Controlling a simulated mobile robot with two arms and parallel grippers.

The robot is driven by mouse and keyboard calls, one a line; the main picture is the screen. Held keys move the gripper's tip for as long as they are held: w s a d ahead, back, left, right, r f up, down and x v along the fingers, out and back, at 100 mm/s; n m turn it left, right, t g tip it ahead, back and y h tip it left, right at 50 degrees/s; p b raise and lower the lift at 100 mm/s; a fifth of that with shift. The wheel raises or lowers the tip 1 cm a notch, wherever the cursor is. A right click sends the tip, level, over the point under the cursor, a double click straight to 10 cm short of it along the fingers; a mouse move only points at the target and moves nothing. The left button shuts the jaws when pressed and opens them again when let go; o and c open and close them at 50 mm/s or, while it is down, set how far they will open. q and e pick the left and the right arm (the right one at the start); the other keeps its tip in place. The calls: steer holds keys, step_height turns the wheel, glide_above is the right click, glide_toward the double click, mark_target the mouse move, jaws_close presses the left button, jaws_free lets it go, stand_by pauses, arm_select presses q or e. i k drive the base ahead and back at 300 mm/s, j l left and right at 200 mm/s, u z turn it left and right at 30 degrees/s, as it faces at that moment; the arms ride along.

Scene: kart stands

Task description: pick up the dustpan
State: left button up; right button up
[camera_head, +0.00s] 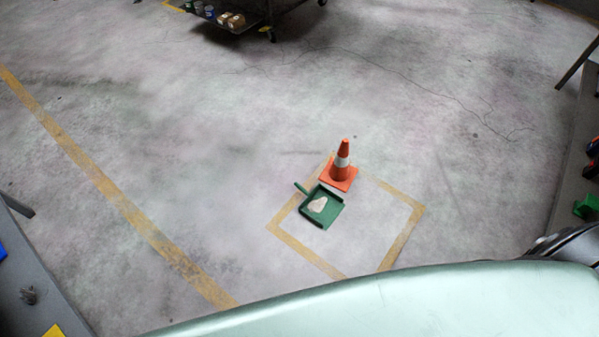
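A green dustpan (332,214) lies on the floor inside a square marked with yellow tape, near its upper left corner. Its short handle points to the upper left, onto the tape line. A pale, whitish lump (318,204) rests in the dustpan. Neither of my grippers shows in the head view, so I cannot see whether they are open or shut.
An orange and white cone (342,168) stands just behind the dustpan. A yellow floor line (125,205) runs along the left. A wheeled cart (262,12) stands at the back. Grey surfaces (75,318) edge the lower left and right. The middle floor is clear.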

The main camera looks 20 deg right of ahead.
mark_target(321, 207)
steer(key=j+z, duration=0.1)
steer(key=z, duration=0.7)
steer(key=i+l+u, duration=0.1)
steer(key=i+l, duration=0.4)
steer(key=i+l+u, duration=0.15)
steer(key=i+l, duration=0.3)
steer(key=l, duration=0.2)
